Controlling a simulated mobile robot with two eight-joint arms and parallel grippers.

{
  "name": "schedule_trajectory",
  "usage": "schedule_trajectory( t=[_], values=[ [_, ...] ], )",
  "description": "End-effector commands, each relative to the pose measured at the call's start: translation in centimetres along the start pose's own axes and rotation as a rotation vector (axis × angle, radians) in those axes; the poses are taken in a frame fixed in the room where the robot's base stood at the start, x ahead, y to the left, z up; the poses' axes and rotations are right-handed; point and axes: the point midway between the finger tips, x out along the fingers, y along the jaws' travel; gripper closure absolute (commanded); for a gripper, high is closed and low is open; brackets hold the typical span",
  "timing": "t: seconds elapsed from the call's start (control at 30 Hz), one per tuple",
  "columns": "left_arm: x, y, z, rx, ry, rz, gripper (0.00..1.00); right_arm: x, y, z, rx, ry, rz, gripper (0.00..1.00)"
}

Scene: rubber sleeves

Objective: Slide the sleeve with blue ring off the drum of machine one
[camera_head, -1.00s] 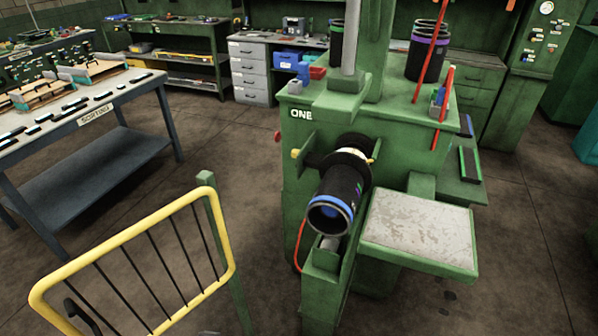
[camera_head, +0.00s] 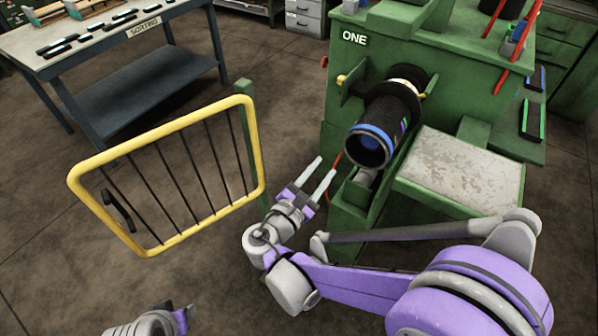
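The black sleeve with the blue ring (camera_head: 379,137) sits on the drum of green machine one (camera_head: 436,58), its blue-ringed open end facing toward me and slightly down. A white and black collar (camera_head: 408,84) shows behind it. My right gripper (camera_head: 320,174) is open and empty, its two pale fingers apart, just left of and below the sleeve's blue end, not touching it. My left gripper (camera_head: 184,316) is low at the bottom edge of the view, far from the sleeve; its small fingers look apart, with nothing between them.
A yellow-framed gate (camera_head: 173,127) with black bars stands left of the machine. A worn metal shelf (camera_head: 460,170) juts from the machine right of the drum. The sorting table (camera_head: 95,45) is at the upper left. Red rods (camera_head: 483,86) stand at the machine's right side.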

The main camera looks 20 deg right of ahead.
Motion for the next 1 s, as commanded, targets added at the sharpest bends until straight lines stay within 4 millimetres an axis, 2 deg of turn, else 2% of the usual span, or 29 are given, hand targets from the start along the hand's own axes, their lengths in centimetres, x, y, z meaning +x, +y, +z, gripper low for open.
schedule_trajectory(
  t=[0.27, 1.0],
  values=[
    [-0.2, 0.0, -0.2, 0.0, 0.001, 0.0, 0.6, 2.1, 0.1, 0.1, -0.005, -0.007, 0.002, 0.6],
    [-0.7, 0.0, -0.6, 0.0, 0.004, 0.0, 0.6, 10.9, 0.1, 0.1, -0.003, -0.006, 0.001, 0.6]
  ],
)
